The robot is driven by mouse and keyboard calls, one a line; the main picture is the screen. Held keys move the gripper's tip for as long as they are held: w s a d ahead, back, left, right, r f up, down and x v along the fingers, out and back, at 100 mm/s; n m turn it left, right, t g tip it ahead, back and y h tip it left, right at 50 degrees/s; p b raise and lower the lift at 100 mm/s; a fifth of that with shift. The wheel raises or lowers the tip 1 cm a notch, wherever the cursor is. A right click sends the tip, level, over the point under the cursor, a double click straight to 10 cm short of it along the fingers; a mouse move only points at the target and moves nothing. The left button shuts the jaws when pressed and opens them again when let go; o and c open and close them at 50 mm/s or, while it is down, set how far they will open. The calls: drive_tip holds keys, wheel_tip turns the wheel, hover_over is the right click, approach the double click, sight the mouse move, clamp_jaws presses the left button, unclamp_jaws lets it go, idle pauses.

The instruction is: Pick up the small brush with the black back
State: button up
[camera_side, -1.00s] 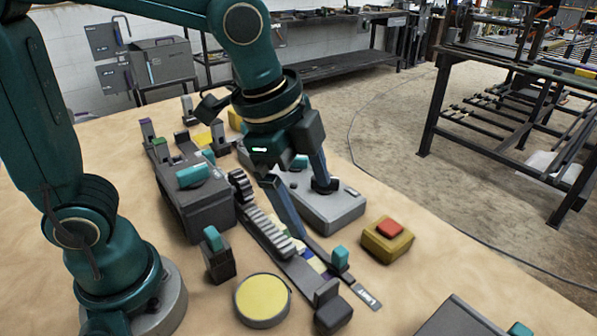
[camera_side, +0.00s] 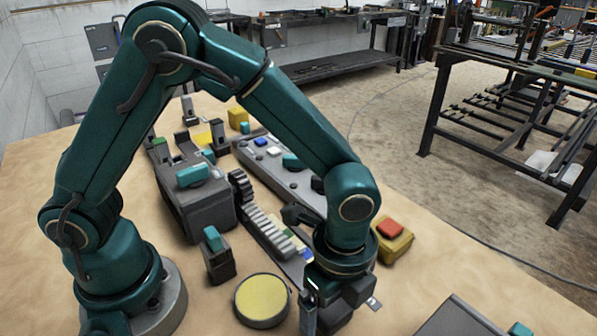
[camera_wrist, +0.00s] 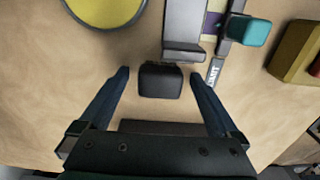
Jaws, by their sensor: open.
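My gripper (camera_wrist: 160,72) is open, its two dark blue fingers spread apart. A dark rounded block (camera_wrist: 160,82) shows between the fingertips, beside the end of the grey rail (camera_wrist: 185,48). A dark, brownish-black bar (camera_wrist: 160,127) shows lower between the fingers; I cannot tell whether it is the brush or part of my gripper. No bristles are visible, so I cannot identify the black-backed brush for certain. In the side view my gripper is low at the bottom edge, at the near end of the rail, with its fingertips out of the frame.
A yellow-topped round pad (camera_side: 262,298) lies left of my gripper. A teal-knobbed piece (camera_wrist: 243,30) and a yellow block with a red button (camera_side: 391,236) are to the right. A toothed rack (camera_side: 265,222) and grey housing (camera_side: 198,205) stand behind. Bare tabletop (camera_wrist: 45,75) lies left.

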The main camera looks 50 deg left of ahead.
sight(335, 310)
drive_tip(key=shift+f, duration=0.25)
drive_tip(key=c, duration=1.4)
drive_tip(key=shift+r, duration=0.1)
drive_tip(key=shift+c, duration=0.2)
drive_tip(key=shift+r, duration=0.6)
wheel_tip(335, 310, up, 2)
drive_tip(key=shift+r, duration=0.25)
drive_tip(key=w+a+r, duration=0.2)
drive_tip(key=a+r, duration=0.5)
drive_tip(key=a, duration=0.4)
drive_tip(key=shift+a, duration=0.25)
drive_tip(key=shift+r, duration=0.1)
